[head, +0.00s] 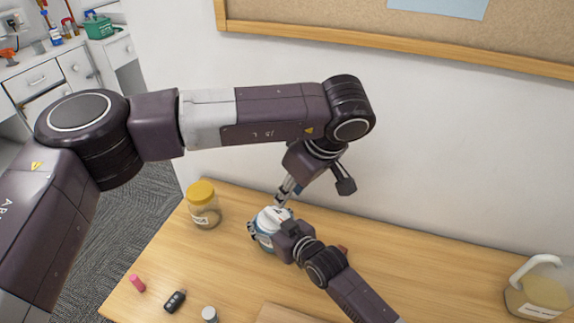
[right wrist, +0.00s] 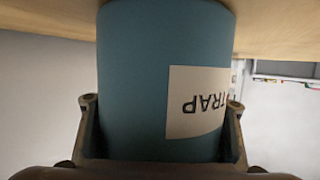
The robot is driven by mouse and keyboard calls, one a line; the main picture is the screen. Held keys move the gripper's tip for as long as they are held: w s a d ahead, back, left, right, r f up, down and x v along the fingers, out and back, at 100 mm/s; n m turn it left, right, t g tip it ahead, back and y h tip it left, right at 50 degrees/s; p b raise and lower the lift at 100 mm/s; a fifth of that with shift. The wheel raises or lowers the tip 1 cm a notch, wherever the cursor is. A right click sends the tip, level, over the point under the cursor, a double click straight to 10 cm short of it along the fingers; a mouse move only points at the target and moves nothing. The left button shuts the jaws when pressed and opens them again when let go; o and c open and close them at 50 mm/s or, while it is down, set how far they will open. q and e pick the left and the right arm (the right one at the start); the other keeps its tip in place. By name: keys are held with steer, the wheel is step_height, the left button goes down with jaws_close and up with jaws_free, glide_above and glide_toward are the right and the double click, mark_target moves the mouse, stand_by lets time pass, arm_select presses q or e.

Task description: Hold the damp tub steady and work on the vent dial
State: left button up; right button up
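The damp tub (head: 265,241) is blue with a white top and stands upright on the wooden table. In the right wrist view the blue tub (right wrist: 150,70) fills the space between the fingers of my right gripper (right wrist: 163,112), and its white label reads "TRAP", upside down. My right gripper (head: 270,238) is shut around the tub's side. My left gripper (head: 286,194) points down just above the white vent dial (head: 274,214) on the tub's top. Its fingertips are small, and I cannot tell whether they touch the dial or how far apart they are.
A yellow-lidded jar (head: 205,207) stands left of the tub. A pink item (head: 137,284), a black key fob (head: 175,301) and a small grey-topped container (head: 210,314) are near the front. A handled jug (head: 538,290) stands at the right. The wall rises behind the table.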

steer(key=o, duration=0.8)
